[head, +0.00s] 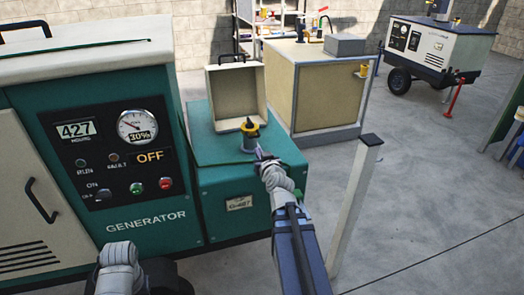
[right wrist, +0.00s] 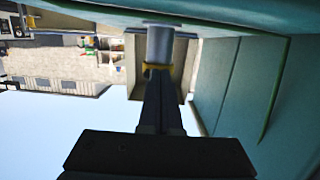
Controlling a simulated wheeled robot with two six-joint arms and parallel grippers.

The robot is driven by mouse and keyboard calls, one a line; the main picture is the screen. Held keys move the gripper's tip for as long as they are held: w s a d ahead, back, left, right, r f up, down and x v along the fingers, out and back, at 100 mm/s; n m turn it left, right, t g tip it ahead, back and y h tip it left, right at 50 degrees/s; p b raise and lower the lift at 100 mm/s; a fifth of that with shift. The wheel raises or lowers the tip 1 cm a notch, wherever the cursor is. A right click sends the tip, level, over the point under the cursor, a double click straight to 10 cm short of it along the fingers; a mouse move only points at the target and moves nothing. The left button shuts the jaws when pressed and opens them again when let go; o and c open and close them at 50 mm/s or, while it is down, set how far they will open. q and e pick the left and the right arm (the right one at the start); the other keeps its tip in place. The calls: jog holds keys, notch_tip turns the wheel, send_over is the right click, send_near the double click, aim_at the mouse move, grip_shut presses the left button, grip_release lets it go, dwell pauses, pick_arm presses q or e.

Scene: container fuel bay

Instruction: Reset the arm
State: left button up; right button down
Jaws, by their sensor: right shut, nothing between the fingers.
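My right gripper (head: 262,156) is at the green fuel tank housing (head: 222,180), close to the grey filler neck with a yellow and black cap (head: 250,128). In the right wrist view its dark fingers (right wrist: 159,76) are together and empty, their tips in front of the yellow part by the grey neck (right wrist: 160,45). I cannot tell whether they touch it. The cream lid (head: 237,92) behind the neck stands open. Only a pale grey link of my left arm shows at the bottom left; its gripper is out of view.
The generator panel (head: 110,150) on the left reads 427, 30% and OFF. A pale post (head: 356,205) stands right of my right arm. A tan cabinet (head: 318,90), a shelf and a white trailer unit (head: 437,50) stand behind. The floor at right is mostly clear.

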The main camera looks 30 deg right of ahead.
pick_arm(q)
jog(key=shift+s+d+f+b, duration=0.2)
jog(key=shift+f+b, duration=0.1)
jog(key=shift+f, duration=0.35)
pick_arm(e)
jog(key=shift+s+a+f, duration=0.15)
jog(key=shift+s+f, duration=0.3)
jog(key=shift+f, duration=0.15)
jog(key=shift+w+a+r, duration=0.1)
jog(key=shift+a, duration=0.25)
jog(key=s+a+n+g+y+p, duration=0.1)
jog(key=a+n+g+y+p, duration=0.75)
jog(key=a, duration=1.65)
pick_arm(q)
notch_tip(320, 180, up, 21)
jog(key=p, duration=1.2)
jog(key=shift+f, duration=0.2)
pick_arm(e)
jog(key=s+a+r+g+h, duration=0.1)
jog(key=s+a+g+h, duration=0.1)
jog(key=s+a, duration=0.4)
jog(key=s+a+r+g+h, duration=0.2)
jog(key=s+a+g, duration=0.3)
jog(key=s, duration=0.7)
jog(key=shift+s+a+m+h, duration=0.2)
jog(key=shift+a+m+h, duration=0.15)
jog(key=shift+a+m, duration=0.15)
